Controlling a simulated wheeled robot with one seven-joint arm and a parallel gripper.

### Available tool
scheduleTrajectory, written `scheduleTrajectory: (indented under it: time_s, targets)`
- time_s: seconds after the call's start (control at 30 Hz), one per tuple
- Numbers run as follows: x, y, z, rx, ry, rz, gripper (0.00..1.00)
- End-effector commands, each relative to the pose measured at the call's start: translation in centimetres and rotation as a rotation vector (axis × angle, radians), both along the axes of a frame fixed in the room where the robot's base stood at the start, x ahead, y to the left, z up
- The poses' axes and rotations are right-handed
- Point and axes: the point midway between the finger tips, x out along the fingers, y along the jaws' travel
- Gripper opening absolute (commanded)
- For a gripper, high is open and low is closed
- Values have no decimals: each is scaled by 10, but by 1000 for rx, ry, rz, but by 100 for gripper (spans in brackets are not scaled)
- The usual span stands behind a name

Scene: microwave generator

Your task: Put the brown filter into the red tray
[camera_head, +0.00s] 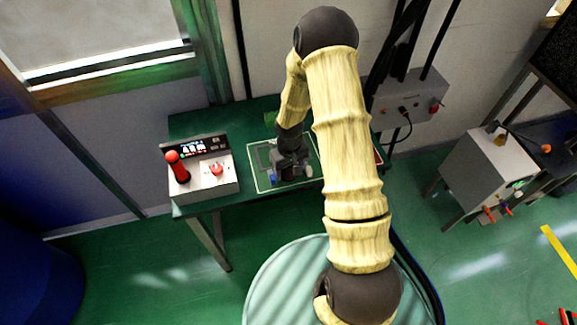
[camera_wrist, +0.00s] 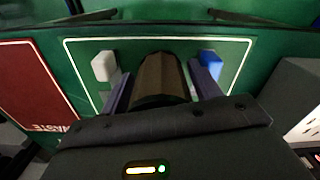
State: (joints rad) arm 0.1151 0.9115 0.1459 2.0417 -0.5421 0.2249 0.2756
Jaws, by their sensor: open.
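The brown filter (camera_wrist: 162,78) stands in the wrist view between the two fingers of my gripper (camera_wrist: 160,82). The fingers are open, one on each side of it; I cannot tell whether either touches it. In the head view my gripper (camera_head: 290,168) is low over the green table and mostly hides the filter. The red tray (camera_wrist: 33,88), marked "WASTE", lies at the left of the wrist view. In the head view only a sliver of the red tray (camera_head: 378,155) shows, the rest being behind my arm.
A white block (camera_wrist: 104,66) and a blue block (camera_wrist: 210,63) stand close on either side of my fingers, inside a white outline on the green table (camera_head: 190,125). A control box (camera_head: 205,180) with a red-topped stick stands at the table's left end.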

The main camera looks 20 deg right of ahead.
Motion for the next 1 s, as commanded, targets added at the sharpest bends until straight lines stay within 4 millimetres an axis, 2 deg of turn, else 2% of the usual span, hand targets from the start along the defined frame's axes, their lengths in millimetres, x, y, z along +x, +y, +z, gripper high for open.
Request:
scheduleTrajectory:
  time_s: [0.07,0.1,0.23,0.3,0.53,0.67,0.83,1.0]
  targets:
    - [0,0,0,0,0,0,62]
    - [0,0,0,0,0,0,58]
    - [0,0,0,0,0,0,33]
    - [0,0,0,0,0,0,24]
    - [0,0,1,0,-1,0,24]
    - [1,0,8,0,-3,-1,24]
    - [1,0,30,1,-5,-1,24]
    - [1,-1,63,-1,-6,-2,24]
